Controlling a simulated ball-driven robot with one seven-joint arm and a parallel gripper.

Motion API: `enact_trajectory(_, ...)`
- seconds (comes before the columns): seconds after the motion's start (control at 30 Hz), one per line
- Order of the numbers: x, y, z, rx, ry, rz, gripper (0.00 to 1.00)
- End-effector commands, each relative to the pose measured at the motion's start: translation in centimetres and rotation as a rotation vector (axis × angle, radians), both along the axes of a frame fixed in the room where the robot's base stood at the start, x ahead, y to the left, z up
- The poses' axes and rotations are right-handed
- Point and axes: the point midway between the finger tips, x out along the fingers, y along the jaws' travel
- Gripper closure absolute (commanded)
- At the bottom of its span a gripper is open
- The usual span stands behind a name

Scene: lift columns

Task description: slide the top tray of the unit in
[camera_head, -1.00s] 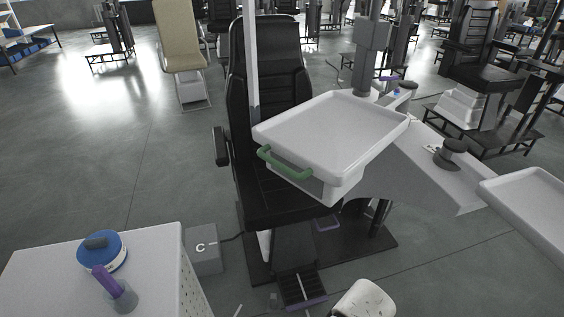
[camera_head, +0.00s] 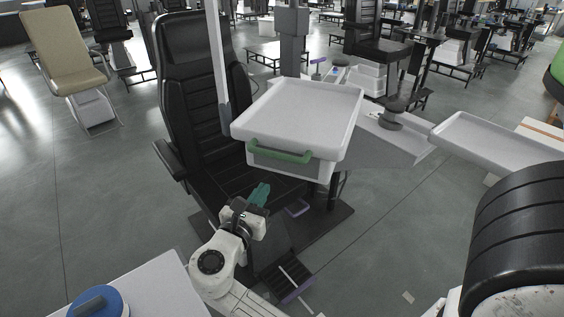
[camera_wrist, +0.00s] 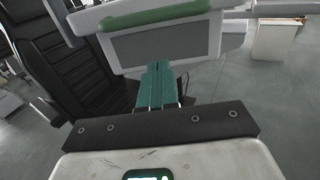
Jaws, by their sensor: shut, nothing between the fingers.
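The unit's top tray (camera_head: 300,112) is white with a raised rim and stands out over the black chair's seat. Its green handle (camera_head: 279,152) runs along the front face; the handle also shows in the wrist view (camera_wrist: 155,15). A grey panel (camera_wrist: 160,45) lies below the handle. My gripper (camera_head: 262,190) has teal fingers and is below and in front of the handle, apart from it. In the wrist view the fingers (camera_wrist: 157,80) are together and empty, pointing toward the tray's front.
A black reclining chair (camera_head: 205,90) stands left of the tray. A second white tray (camera_head: 490,140) is at the right. A white cabinet with a blue round container (camera_head: 98,303) is at the lower left. A black ribbed object (camera_head: 520,235) fills the lower right.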

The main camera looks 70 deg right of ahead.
Motion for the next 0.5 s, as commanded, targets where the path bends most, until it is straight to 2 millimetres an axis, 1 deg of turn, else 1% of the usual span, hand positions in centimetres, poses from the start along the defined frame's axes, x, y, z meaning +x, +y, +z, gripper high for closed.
enact_trajectory(0.17,-0.2,-2.9,0.2,0.001,-0.003,-0.005,1.00)
enact_trajectory(0.5,-0.4,-9.5,0.1,0.004,-0.005,-0.004,1.00)
